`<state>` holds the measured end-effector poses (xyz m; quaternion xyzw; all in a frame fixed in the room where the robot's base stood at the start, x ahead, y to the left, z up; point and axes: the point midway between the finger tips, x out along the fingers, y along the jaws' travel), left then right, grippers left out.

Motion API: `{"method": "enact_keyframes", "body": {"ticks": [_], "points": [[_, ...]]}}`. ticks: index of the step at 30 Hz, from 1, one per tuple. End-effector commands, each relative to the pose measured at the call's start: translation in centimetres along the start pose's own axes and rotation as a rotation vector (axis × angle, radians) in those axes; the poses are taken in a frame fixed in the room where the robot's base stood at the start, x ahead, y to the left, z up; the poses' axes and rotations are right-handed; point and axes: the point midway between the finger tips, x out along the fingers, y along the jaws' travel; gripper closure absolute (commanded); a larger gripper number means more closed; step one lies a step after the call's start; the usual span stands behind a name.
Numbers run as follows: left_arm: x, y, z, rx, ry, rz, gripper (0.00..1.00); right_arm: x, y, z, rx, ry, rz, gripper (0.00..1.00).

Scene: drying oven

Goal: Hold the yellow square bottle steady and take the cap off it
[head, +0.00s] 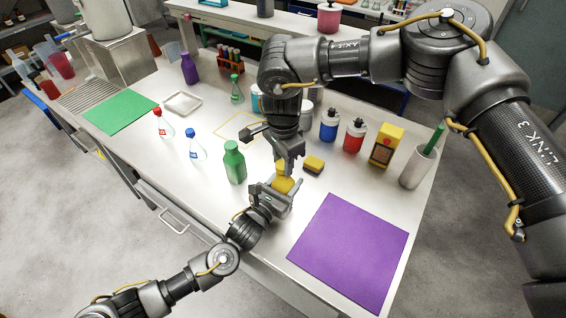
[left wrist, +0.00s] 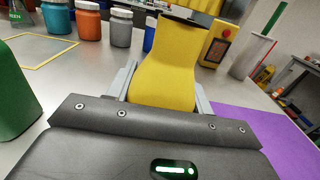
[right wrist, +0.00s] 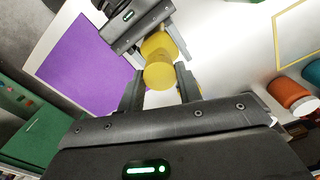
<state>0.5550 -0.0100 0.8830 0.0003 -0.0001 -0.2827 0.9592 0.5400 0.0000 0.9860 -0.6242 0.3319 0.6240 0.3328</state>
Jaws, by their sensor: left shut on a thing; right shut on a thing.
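The yellow square bottle (head: 283,185) stands upright near the table's front edge, partly hidden by both grippers. In the left wrist view its yellow body (left wrist: 163,85) is between the fingers of my left gripper (head: 277,194), which is shut on it. My right gripper (head: 289,158) comes down from above. In the right wrist view its fingers are on either side of the round yellow cap (right wrist: 159,75), shut on it.
A green bottle (head: 234,163) stands close to the left, a sponge (head: 314,165) close to the right. A purple mat (head: 350,250) lies bare at front right.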

Motion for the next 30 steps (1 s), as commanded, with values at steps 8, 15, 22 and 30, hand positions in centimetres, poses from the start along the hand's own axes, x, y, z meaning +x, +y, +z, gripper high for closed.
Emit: {"method": "enact_keyframes", "body": {"ticks": [8,15,22,30], "points": [[0.0,0.0,-0.1,0.000,0.002,0.000,1.00,-0.2,0.0,0.0,0.000,0.000,0.000,0.93],[0.0,0.0,-0.1,0.000,0.002,0.000,1.00,-0.7,0.0,0.0,0.000,0.000,-0.001,0.93],[0.0,0.0,-0.1,0.000,0.002,0.000,1.00,-3.5,-0.1,0.0,0.000,0.001,-0.002,0.93],[0.0,0.0,-0.1,0.000,0.001,0.000,1.00,-4.2,0.0,0.0,0.000,0.000,0.001,0.93]]}}
